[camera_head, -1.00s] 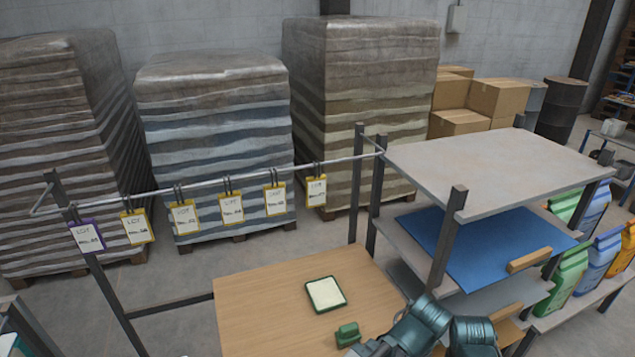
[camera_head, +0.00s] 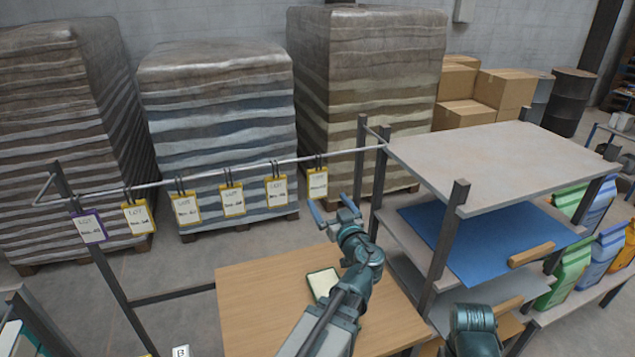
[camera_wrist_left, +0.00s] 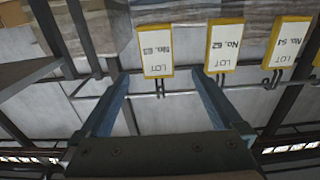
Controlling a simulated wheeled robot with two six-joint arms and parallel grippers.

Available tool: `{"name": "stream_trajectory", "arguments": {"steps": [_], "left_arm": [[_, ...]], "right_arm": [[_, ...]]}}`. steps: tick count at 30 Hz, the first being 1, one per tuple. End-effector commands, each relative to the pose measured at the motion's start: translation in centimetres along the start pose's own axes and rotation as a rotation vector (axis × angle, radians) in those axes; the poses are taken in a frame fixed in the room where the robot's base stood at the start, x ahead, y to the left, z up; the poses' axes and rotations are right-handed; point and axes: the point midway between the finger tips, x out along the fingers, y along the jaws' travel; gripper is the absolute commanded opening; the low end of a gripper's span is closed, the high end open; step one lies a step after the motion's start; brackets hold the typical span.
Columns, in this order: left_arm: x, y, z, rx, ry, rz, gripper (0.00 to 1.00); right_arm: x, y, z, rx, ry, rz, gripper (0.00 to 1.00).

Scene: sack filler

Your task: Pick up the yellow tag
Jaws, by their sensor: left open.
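Several yellow-framed lot tags hang by dark clips from a metal rail. The rightmost yellow tag (camera_head: 317,183) is nearest my left gripper (camera_head: 333,207), which is open and just right of and below it in the head view. In the left wrist view, that tag (camera_wrist_left: 156,52) appears upside down beyond and between the two open fingertips (camera_wrist_left: 160,73), with no contact visible. A second yellow tag (camera_wrist_left: 224,46) is to its right there. Other yellow tags (camera_head: 232,200) hang farther left in the head view. My right gripper is not seen.
A purple tag (camera_head: 88,226) hangs at the rail's left end. A shelf rack (camera_head: 500,165) stands right of the arm. Wrapped pallets (camera_head: 215,120) stand behind the rail.

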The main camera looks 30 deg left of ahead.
Motion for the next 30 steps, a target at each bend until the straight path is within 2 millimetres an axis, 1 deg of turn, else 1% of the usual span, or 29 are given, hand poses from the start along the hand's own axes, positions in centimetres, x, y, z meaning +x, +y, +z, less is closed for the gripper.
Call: {"name": "stream_trajectory", "arguments": {"steps": [2,4,12,15,19,26,30], "left_arm": [[0.3,0.1,0.0,-0.001,0.0,0.0,1.0],[1.1,0.1,0.0,0.0,0.0,-0.001,1.0],[6.2,0.1,0.0,0.001,-0.002,-0.004,1.0],[7.5,0.2,0.0,0.001,-0.002,-0.002,1.0],[8.4,0.1,0.0,0.001,-0.002,-0.002,1.0],[8.7,0.1,0.0,0.001,-0.002,-0.001,1.0],[9.6,0.3,-0.2,0.001,-0.002,-0.001,1.0]], "right_arm": [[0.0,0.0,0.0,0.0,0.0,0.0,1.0],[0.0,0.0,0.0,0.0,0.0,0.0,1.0],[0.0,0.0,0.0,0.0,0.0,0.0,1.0],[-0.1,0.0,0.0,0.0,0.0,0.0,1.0],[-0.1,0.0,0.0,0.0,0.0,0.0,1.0],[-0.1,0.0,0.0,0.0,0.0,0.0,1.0],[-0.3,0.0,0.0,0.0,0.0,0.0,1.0]]}}
